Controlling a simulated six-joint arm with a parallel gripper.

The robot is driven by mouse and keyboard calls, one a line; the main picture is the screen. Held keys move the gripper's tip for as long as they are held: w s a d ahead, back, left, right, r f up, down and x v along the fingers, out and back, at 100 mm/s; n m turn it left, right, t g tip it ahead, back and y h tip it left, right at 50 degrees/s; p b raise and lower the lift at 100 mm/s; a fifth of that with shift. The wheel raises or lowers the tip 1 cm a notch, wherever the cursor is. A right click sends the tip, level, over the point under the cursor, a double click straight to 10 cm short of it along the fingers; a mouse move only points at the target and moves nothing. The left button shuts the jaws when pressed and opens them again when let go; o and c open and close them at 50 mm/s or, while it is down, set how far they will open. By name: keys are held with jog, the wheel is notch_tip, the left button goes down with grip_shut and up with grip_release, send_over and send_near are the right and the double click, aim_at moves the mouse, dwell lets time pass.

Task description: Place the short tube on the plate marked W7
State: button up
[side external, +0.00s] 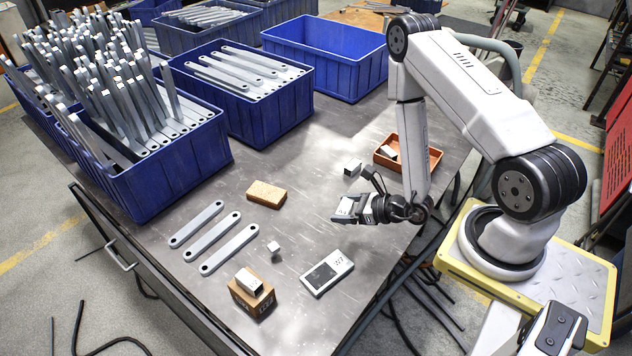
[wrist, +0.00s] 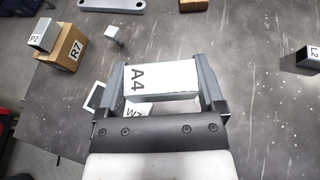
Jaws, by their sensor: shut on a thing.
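My gripper (side external: 350,208) is shut on a short tube marked A4 (wrist: 160,80), with a white labelled face and grey sides. In the wrist view the tube lies crosswise between the two fingers (wrist: 161,76). In the side view it is held above the table, behind and to the right of the plate marked W7 (side external: 327,272). This plate lies flat, pale with a dark area and a label at one end. In the wrist view the W7 plate (wrist: 136,108) is mostly hidden by the gripper and the held tube.
A brown block marked R7 (side external: 252,298) carries a tube marked P2 (side external: 249,281). A small metal piece (side external: 274,247) stands near the plate. A tube marked L2 (wrist: 309,57), an orange tray (side external: 426,163), a sponge-like block (side external: 266,194), three flat bars (side external: 212,236) and blue bins (side external: 170,178) surround it.

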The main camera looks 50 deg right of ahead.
jog(key=s+a+f+n+g+y, duration=0.25)
jog(key=a+n+y, duration=0.35)
jog(key=a, duration=0.4)
send_over(328, 270)
jog(key=shift+g, duration=0.45)
jog(key=shift+f, duration=2.05)
jog(key=shift+f, duration=1.75)
jog(key=shift+f, duration=0.15)
jog(key=o, duration=1)
jog(key=shift+r, duration=0.2)
jog(key=shift+v, duration=5.9)
